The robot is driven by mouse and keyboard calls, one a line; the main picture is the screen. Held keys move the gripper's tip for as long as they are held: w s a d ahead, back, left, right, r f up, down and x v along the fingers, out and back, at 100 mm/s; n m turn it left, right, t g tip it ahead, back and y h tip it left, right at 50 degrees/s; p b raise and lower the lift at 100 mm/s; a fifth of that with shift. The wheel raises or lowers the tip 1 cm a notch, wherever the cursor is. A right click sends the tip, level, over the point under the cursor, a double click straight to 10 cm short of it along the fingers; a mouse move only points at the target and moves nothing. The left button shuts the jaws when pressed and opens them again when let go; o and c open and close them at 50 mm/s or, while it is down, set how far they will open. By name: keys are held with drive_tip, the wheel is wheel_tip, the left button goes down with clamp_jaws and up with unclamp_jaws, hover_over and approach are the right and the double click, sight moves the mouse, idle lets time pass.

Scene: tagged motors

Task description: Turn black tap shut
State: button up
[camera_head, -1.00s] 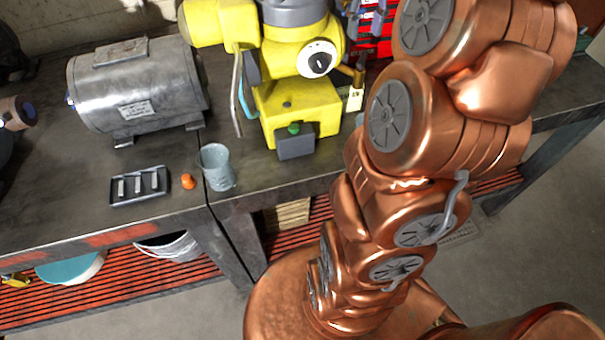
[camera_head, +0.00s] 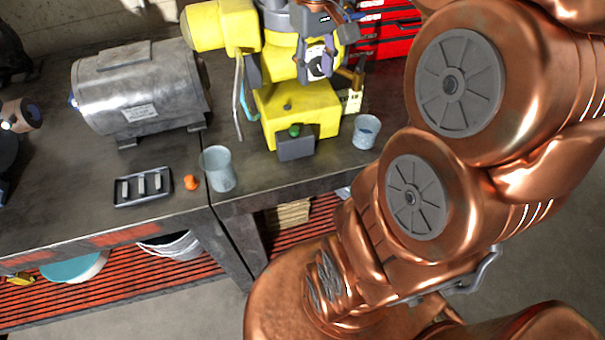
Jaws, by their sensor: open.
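A yellow machine (camera_head: 297,105) stands on the workbench. On its front is a round white dial face (camera_head: 317,66) with a black part at its middle, which looks like the black tap. The tap is now mostly hidden behind my gripper, so I cannot tell how it is turned. My gripper (camera_head: 318,56) is open and in front of the dial, with its fingers around or just before it. I cannot tell whether they touch the tap. My copper arm comes in from the right.
A grey motor (camera_head: 140,95) stands at the left on the workbench. A black tray (camera_head: 142,198), an orange piece (camera_head: 191,183) and a clear cup (camera_head: 218,170) are near the front edge. Another cup (camera_head: 366,132) stands right of the yellow machine. A red tool chest (camera_head: 385,40) is behind.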

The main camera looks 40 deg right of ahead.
drive_tip(key=s+a+f+p, duration=0.1)
drive_tip(key=s+a+f, duration=0.2)
drive_tip(key=s+a, duration=0.3)
drive_tip(key=s+a+f+n+g+p, duration=0.1)
drive_tip(key=s+a+f+p, duration=0.1)
drive_tip(key=s+a+f, duration=0.2)
drive_tip(key=shift+s+a, duration=1.6)
drive_tip(key=shift+s, duration=0.5)
drive_tip(key=shift+f, duration=0.1)
